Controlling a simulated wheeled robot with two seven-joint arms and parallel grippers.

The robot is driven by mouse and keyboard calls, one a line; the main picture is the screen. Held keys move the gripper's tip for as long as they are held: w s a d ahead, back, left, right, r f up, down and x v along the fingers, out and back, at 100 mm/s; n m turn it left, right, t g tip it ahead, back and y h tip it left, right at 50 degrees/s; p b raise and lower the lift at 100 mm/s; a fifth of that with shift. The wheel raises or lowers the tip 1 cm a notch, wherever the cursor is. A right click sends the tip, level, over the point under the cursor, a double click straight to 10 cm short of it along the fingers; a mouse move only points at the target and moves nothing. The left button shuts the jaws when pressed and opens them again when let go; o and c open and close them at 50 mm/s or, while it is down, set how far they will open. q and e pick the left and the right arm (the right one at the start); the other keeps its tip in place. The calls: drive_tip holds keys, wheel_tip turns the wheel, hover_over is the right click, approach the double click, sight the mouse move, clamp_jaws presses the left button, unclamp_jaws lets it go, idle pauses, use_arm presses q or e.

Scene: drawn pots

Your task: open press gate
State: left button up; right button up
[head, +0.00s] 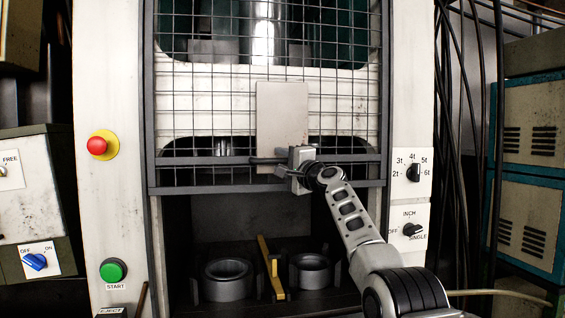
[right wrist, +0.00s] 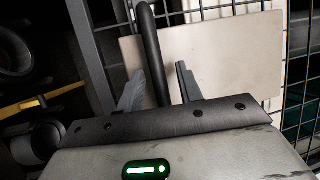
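The press gate (head: 215,105) is a dark wire-mesh panel in a grey frame, with a pale plate (head: 282,112) on it. Its lower edge hangs above a dark opening. A black bar handle (head: 262,161) sits low on the gate; it also shows in the right wrist view (right wrist: 149,45). My right gripper (head: 285,163) is at this handle. In the right wrist view its two fingers (right wrist: 160,85) stand on either side of the bar, with small gaps visible, so it is open around the handle. My left gripper is not in view.
Below the gate are two round grey dies, left (head: 228,280) and right (head: 310,272), with a yellow bar (head: 270,268) between them. The left column carries a red button (head: 97,145) and green start button (head: 113,270). Dial panels (head: 412,175) and hanging cables (head: 470,140) are at right.

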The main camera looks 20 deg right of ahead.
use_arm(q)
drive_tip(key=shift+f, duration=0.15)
use_arm(e)
drive_tip(key=shift+s+f, duration=0.1)
use_arm(q)
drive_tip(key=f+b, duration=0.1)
drive_tip(key=b, duration=0.2)
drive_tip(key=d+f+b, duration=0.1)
drive_tip(key=b, duration=0.2)
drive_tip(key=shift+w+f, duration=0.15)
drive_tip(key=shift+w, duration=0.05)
use_arm(e)
drive_tip(key=v, duration=1.5)
drive_tip(key=shift+s, duration=0.35)
drive_tip(key=shift+d, duration=0.1)
